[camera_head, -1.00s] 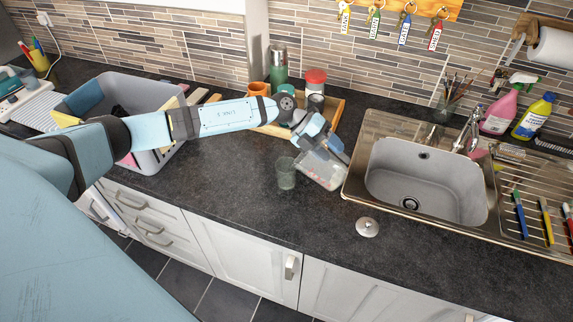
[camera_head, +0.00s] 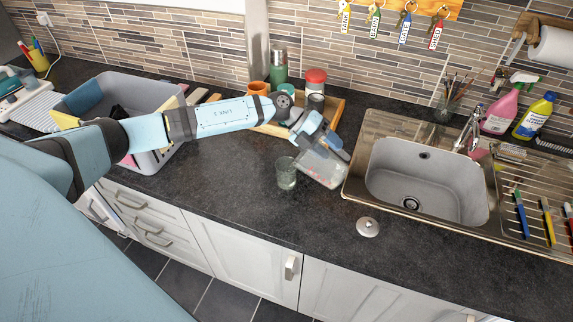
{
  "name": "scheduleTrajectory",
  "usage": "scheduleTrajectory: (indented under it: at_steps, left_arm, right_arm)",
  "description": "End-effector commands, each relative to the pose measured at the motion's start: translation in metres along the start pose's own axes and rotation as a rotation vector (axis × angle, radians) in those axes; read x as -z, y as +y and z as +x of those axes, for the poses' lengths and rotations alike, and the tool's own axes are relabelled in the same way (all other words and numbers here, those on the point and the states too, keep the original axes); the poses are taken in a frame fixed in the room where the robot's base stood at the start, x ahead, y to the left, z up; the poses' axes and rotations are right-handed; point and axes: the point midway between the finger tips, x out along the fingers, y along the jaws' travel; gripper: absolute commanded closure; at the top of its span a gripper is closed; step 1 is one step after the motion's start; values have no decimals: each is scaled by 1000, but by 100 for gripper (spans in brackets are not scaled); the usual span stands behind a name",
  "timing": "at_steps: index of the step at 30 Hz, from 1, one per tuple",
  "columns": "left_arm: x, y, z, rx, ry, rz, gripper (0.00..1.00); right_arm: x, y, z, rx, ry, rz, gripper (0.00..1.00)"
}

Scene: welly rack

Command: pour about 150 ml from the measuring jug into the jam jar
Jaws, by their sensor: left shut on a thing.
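The measuring jug (camera_head: 322,168) is clear, with faint red marks. It is tilted to the left, its upper left edge close over the jam jar. My left gripper (camera_head: 318,138) is shut on the jug at its upper side; the fingertips are partly hidden by the gripper body. The jam jar (camera_head: 286,174) is a small greenish glass jar standing upright on the dark worktop. I cannot tell how much liquid is in the jug or the jar. My right gripper does not show.
A round metal lid (camera_head: 367,227) lies on the worktop in front of the sink (camera_head: 430,185). A wooden tray (camera_head: 335,112) with pots and a flask stands behind the gripper. A grey crate (camera_head: 150,95) is at the left. The worktop in front of the jar is clear.

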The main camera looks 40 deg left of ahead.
Motion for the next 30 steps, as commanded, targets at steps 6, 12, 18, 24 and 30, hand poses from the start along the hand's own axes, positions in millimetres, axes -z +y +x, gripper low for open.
scheduleTrajectory:
  at_steps: [6,12,18,24,30]
  left_arm:
    - [0,-1,-2,13,0,1,98]
    - [0,-2,-3,24,0,2,98]
    - [0,-2,-4,34,0,2,98]
    - [0,-1,-6,46,1,0,98]
    - [0,-2,-7,57,1,0,98]
  right_arm:
    - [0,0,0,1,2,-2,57]
    - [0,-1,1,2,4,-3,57]
    - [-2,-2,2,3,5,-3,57]
    - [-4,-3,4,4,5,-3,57]
    - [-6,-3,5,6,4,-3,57]
